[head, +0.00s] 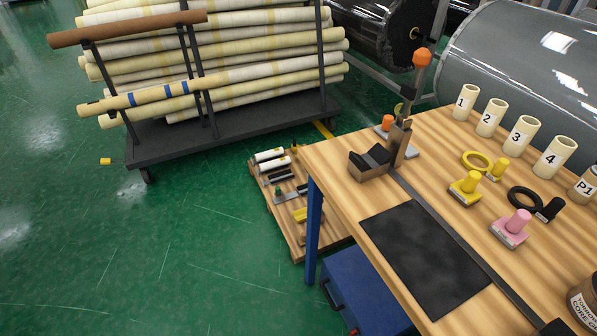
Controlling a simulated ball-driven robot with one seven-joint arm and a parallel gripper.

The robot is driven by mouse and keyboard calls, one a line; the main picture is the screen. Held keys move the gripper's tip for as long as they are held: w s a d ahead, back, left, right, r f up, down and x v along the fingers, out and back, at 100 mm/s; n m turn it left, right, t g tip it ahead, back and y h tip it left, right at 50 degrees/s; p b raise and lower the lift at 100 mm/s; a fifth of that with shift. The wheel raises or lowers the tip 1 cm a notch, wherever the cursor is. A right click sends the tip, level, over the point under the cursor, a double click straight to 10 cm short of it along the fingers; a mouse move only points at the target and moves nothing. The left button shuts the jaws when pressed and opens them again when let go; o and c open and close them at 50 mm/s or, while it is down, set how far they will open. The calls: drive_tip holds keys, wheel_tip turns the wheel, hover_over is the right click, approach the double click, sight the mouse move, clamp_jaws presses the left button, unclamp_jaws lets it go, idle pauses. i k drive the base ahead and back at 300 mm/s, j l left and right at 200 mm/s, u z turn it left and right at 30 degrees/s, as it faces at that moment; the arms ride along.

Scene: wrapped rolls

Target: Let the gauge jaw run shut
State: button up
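What looks like the gauge stands at the far left corner of the wooden table. It has a brown block with a dark cradle (371,160) and an upright brown post (400,138). A dark lever with an orange knob (422,57) rises above the post. A dark rail (440,217) runs from its foot along the table top. I cannot tell from here which part is the jaw or how far it stands open. My gripper is not in view.
The table (345,190) carries a black mat (425,260), numbered cream tubes (491,118), a yellow stamp-like piece (466,188), a pink one (511,228) and rings. A blue box (360,290) sits below. A loaded roll rack (230,125) and a low pallet (292,230) stand left; green floor is open.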

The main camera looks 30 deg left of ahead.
sight(279, 192)
drive_tip(key=i+j+u, duration=0.75)
drive_tip(key=i+u, duration=0.35)
drive_tip(key=i+j, duration=0.15)
drive_tip(key=i, duration=0.25)
drive_tip(key=i+j, duration=0.1)
drive_tip(key=i, duration=0.35)
drive_tip(key=i+j, duration=0.15)
drive_tip(key=i, duration=0.25)
drive_tip(key=i+j+z, duration=0.2)
drive_tip(key=i, duration=0.15)
drive_tip(key=i+j+z, duration=0.1)
drive_tip(key=i+z, duration=0.15)
drive_tip(key=i, duration=0.15)
